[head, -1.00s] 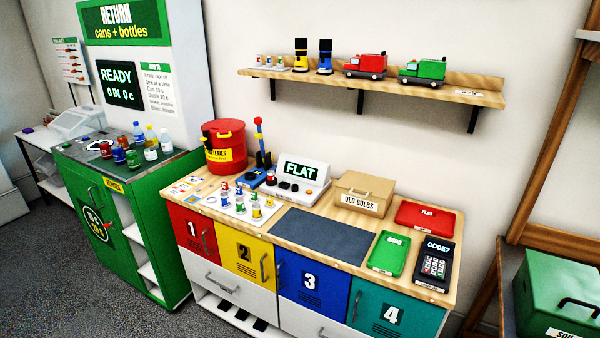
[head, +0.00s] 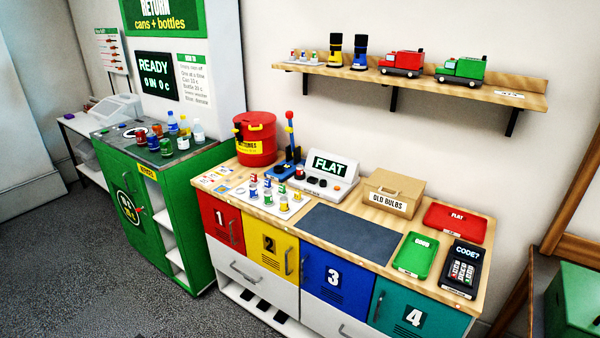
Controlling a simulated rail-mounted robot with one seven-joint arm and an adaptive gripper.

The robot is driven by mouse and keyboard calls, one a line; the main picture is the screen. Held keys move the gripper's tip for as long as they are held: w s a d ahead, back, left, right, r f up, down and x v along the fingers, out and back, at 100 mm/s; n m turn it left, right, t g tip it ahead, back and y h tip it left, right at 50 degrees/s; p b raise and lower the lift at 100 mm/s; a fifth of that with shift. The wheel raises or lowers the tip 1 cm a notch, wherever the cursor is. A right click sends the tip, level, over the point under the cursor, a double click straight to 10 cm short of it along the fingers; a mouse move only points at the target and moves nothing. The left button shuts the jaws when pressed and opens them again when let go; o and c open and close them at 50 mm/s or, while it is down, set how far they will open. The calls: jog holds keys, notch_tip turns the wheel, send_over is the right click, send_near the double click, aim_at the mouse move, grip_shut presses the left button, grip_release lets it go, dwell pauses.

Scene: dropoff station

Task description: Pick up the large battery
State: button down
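Several small batteries (head: 268,191) with coloured tops stand upright on a white tray (head: 243,190) at the left of the counter. They look red, blue, green and yellow with pale bands. They are too small here to tell for sure which is the large one. A tester (head: 330,182) with a display reading FLAT stands just behind and right of the tray. My gripper is not in view.
The wooden counter (head: 372,213) carries a red batteries bin (head: 256,150), a blue device with a red-topped lever (head: 289,150), a dark mat (head: 349,232), an OLD BULBS box (head: 393,190), a green tray (head: 412,255), a red tray (head: 455,219) and a keypad (head: 464,266). The mat is clear.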

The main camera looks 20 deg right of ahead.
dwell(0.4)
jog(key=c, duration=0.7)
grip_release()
